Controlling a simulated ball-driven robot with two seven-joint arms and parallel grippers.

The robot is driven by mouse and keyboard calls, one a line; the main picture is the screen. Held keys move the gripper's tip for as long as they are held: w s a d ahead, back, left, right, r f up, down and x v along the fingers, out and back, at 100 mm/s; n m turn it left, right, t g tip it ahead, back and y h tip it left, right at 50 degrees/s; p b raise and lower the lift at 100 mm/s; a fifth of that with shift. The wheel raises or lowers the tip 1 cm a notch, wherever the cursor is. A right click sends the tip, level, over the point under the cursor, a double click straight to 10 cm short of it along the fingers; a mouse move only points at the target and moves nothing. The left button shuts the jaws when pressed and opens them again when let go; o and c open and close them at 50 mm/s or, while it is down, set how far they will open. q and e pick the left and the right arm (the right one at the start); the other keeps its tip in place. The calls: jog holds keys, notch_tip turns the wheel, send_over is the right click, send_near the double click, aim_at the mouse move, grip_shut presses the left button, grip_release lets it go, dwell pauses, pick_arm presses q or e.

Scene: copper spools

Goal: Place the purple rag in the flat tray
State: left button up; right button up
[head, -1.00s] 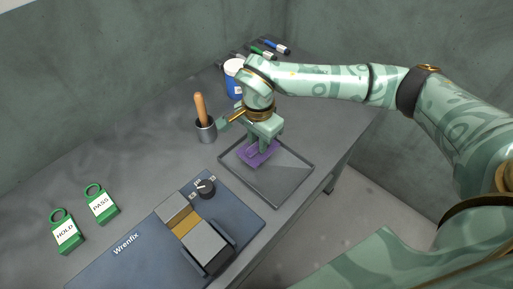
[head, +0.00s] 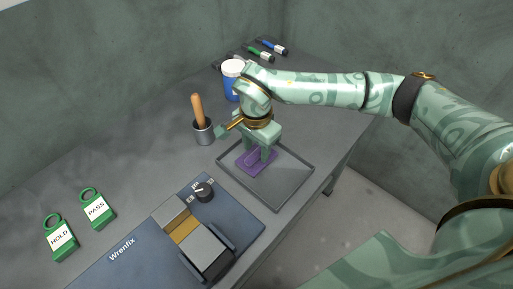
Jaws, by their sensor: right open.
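The purple rag (head: 246,165) lies flat inside the flat tray (head: 290,186), in its left part. The tray is a shallow dark grey tray on the table. My right gripper (head: 259,160) points down over the rag. Its fingers are open, with the tips at or just above the cloth, and they hide part of the rag. My left gripper is not in view.
A blue Wrenfix device (head: 205,247) stands in front of the tray. Green HOLD (head: 59,240) and PASS (head: 97,210) tags lie at left. Markers (head: 261,54) lie at the back.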

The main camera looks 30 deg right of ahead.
aim_at(256, 152)
pick_arm(q)
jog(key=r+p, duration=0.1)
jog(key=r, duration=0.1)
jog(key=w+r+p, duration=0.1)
jog(key=p, duration=0.1)
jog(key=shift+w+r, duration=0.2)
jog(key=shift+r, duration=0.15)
pick_arm(e)
notch_tip(256, 152, up, 11)
